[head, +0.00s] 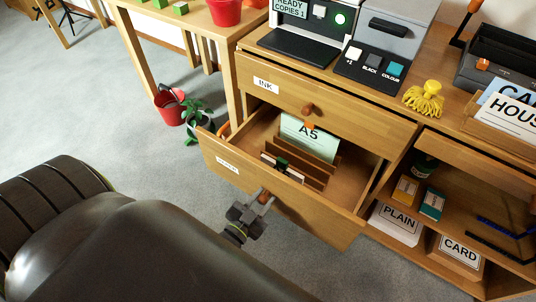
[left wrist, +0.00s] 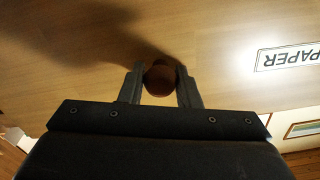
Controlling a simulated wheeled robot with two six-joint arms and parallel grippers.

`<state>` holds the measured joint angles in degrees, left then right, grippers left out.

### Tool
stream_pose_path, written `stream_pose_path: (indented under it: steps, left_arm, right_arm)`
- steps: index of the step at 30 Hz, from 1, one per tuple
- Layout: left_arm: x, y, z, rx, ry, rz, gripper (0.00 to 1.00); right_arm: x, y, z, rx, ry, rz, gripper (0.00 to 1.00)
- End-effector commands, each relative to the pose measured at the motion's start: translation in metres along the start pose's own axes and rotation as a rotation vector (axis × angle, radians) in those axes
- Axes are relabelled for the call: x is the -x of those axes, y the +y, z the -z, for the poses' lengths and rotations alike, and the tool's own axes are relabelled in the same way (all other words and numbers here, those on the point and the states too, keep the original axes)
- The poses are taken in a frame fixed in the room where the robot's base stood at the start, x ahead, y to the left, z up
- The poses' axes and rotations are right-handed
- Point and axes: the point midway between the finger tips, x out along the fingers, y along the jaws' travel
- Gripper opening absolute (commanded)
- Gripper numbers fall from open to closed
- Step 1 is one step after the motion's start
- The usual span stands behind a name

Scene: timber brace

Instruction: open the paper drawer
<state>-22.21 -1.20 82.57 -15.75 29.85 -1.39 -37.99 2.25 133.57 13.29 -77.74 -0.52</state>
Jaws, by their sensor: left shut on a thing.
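The paper drawer (head: 290,205) stands pulled out from the wooden cabinet, below the closed ink drawer (head: 330,105). Inside it are a green A5 sheet (head: 308,138) and wooden dividers. My left gripper (head: 262,202) is at the drawer's front, shut on its round brown knob (head: 265,196). In the left wrist view the two fingers sit on either side of the knob (left wrist: 159,79), and the PAPER label (left wrist: 288,57) shows upside down to the right. My right gripper is in neither view.
Open shelves at right hold PLAIN (head: 398,222) and CARD (head: 460,252) stacks. A potted plant (head: 197,115) and red bucket (head: 170,106) stand on the floor behind the drawer.

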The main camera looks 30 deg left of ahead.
Motion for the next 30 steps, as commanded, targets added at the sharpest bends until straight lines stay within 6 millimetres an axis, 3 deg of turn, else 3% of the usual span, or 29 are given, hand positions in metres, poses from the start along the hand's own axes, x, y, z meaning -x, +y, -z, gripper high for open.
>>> stream_pose_path:
  steps: [6, 12, 28, 29, 30]
  left_arm:
    - [0.029, 0.0, 0.0, 0.0, -0.005, 0.0, 0.0]
    - [0.044, 0.0, 0.0, 0.0, -0.004, 0.0, 0.0]
    - [0.05, 0.0, -0.001, 0.001, -0.003, 0.0, 0.0]
    - [0.05, 0.0, -0.001, 0.001, -0.003, 0.0, 0.31]
    - [0.05, 0.0, -0.001, 0.001, -0.003, 0.0, 0.36]
  right_arm:
    - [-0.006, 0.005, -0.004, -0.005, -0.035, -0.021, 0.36]
    - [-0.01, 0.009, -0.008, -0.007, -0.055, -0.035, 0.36]
    - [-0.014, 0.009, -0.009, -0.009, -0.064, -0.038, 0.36]
    - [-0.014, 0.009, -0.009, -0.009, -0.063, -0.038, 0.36]
    - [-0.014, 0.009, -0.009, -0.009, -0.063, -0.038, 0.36]
